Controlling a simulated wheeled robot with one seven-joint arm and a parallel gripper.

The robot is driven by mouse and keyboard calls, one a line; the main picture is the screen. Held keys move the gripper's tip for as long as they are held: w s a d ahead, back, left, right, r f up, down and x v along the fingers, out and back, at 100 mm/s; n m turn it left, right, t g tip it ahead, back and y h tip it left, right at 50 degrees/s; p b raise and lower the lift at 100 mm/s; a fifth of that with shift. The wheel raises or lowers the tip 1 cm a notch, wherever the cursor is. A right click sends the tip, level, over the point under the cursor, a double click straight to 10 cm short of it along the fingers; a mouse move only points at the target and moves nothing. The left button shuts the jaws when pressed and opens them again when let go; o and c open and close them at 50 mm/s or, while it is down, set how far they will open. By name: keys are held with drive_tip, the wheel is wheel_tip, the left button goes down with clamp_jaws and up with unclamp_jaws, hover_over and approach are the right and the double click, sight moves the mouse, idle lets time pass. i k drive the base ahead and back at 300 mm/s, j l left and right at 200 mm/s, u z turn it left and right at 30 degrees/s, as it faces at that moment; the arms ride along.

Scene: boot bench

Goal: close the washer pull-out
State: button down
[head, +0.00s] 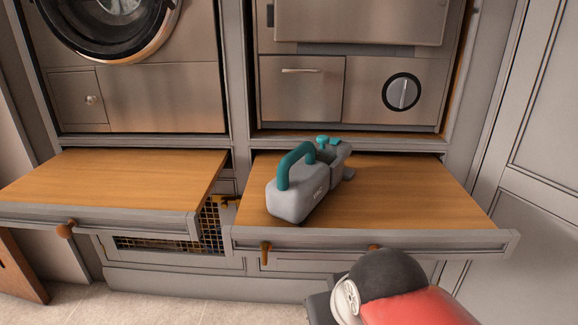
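Two wooden pull-out shelves with grey fronts stand drawn out side by side. The left pull-out (110,180) is under the machine with the round glass door (110,15). The right pull-out (400,190) is under the machine with a small drawer and dial (402,92); no label shows which machine is the washer. The left front has a round wooden knob (66,230). The right front has a wooden knob (265,250) and another partly hidden behind my arm. My gripper (319,308) is mostly hidden by my red and black arm, below the right front; its fingers do not show.
A grey and teal handled appliance (305,185) stands on the left part of the right pull-out. A wire-mesh panel (160,244) shows below and between the pull-outs. A grey panelled door (545,130) is at right. Tiled floor (190,308) is open at lower left.

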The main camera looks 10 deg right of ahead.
sight(137, 193)
drive_tip(key=u, duration=1.3)
drive_tip(key=i+j, duration=0.15)
drive_tip(key=i, duration=0.25)
drive_tip(key=i+j, duration=0.1)
drive_tip(key=i, duration=0.3)
drive_tip(key=i+j, duration=0.15)
drive_tip(key=i, duration=0.25)
